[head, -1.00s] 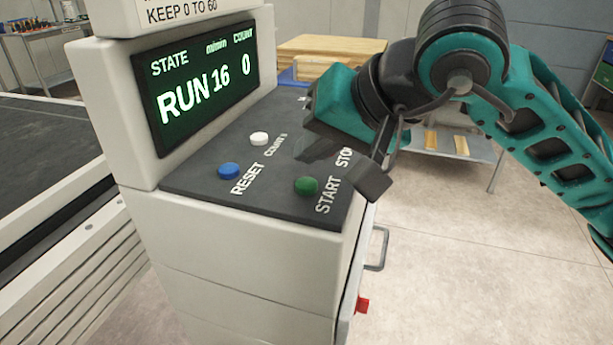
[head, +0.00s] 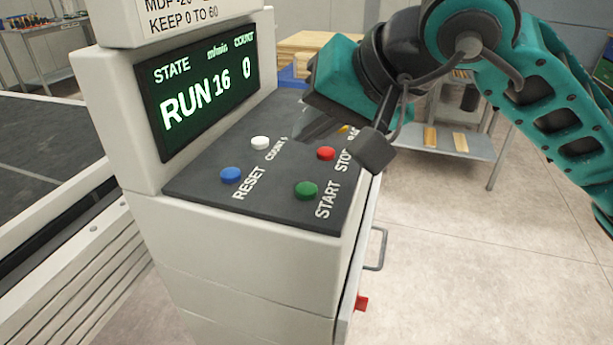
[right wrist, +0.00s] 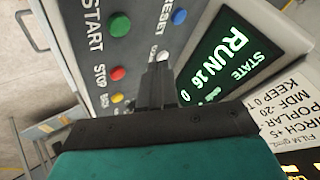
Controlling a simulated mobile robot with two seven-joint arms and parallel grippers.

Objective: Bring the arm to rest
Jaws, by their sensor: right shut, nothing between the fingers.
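My right gripper (head: 345,140) hangs over the far right part of the control panel (head: 240,190), apart from the buttons as far as I can tell. In the right wrist view its fingers (right wrist: 157,85) are together with nothing between them. The panel carries a green START button (head: 306,190), a red STOP button (head: 326,153), a blue RESET button (head: 231,175) and a white COUNT button (head: 260,143). A yellow button (right wrist: 117,98) is partly hidden by the gripper in the head view. The display (head: 200,95) reads RUN 16 and 0. My left gripper is not in view.
A metal handle (head: 378,250) and a red part (head: 362,303) stick out of the cabinet's right side. Stacked boards (head: 303,48) and a low table with wood pieces (head: 445,138) stand behind. The floor at right is clear.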

